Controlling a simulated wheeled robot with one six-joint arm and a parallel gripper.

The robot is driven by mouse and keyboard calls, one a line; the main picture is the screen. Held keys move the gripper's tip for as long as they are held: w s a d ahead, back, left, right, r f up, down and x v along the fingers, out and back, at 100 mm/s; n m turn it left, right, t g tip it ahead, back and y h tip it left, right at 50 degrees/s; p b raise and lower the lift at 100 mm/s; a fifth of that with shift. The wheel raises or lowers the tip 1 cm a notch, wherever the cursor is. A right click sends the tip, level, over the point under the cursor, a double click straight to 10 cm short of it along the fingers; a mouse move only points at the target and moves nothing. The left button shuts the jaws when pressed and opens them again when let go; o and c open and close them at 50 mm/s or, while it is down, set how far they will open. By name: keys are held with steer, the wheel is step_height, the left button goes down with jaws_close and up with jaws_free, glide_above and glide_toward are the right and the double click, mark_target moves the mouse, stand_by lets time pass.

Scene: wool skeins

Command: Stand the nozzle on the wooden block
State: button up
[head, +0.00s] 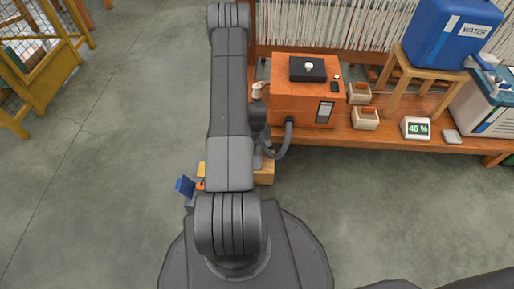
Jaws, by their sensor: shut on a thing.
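A grey hose (288,138) comes out of the orange cabinet's front and curves down and left to beside my arm. The nozzle at its end is mostly hidden by my arm. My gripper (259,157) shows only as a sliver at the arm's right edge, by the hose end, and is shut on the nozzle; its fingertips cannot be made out. The light wooden block (266,173) shows partly just below the hose end, its left part covered by my arm. Whether the nozzle touches the block cannot be told.
The orange cabinet (300,105) stands on a wooden bench (385,138). On the bench are small boxes (365,118), a green-lit display (416,128) and a blue water can (452,35) on a stand. A yellow cage (50,75) stands at left. Grey floor (130,110) between is clear.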

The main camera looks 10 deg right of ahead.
steer(key=shift+f, duration=0.2)
steer(key=o, duration=1.1)
steer(key=shift+r, duration=0.1)
step_height(320, 180, up, 12)
steer(key=p, duration=0.4)
steer(key=shift+r, duration=0.15)
